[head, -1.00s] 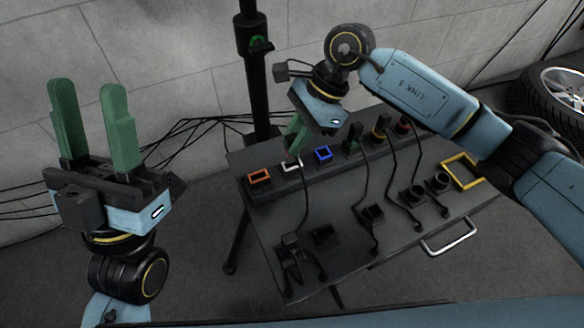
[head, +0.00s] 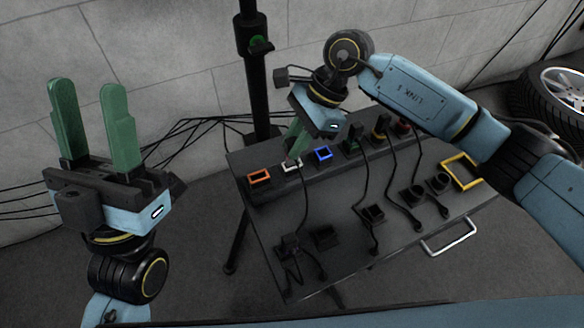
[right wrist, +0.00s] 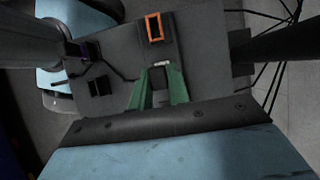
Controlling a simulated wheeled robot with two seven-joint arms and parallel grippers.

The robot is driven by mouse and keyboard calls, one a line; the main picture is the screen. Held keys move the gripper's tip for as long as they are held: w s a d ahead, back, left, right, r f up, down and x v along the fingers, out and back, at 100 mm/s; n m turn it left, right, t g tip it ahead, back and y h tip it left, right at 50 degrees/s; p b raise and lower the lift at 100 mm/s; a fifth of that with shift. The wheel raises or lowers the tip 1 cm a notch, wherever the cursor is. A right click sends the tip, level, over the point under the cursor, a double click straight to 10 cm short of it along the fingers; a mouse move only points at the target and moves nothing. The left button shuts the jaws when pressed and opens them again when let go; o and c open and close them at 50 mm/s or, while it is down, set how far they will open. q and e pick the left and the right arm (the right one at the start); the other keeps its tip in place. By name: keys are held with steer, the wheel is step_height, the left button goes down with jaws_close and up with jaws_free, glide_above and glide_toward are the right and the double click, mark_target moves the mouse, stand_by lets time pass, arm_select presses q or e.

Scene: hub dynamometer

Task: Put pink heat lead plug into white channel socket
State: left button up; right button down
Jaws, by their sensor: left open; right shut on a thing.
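The white channel socket (head: 291,167) is a white-rimmed square in the row along the bench's back strip. My right gripper (head: 296,156) points down over it, and its green fingertips hide part of the rim. In the right wrist view the fingers (right wrist: 159,92) are shut on a dark plug body (right wrist: 159,76), the pink heat lead plug, though no pink shows. The white rim (right wrist: 162,64) lies right at the fingertips. I cannot tell whether the plug is inside the socket. My left gripper (head: 95,130) is open and empty, raised left of the bench.
The orange socket (head: 259,177) and blue socket (head: 323,154) flank the white one. Plugs with dark leads stand in the sockets farther right. Several dark holders, one of them empty-looking (head: 325,236), and a yellow frame (head: 461,171) sit on the bench. A pole stands behind.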

steer(key=shift+f, duration=1)
steer(key=c, duration=1.3)
jaws_free()
steer(key=shift+o, duration=0.2)
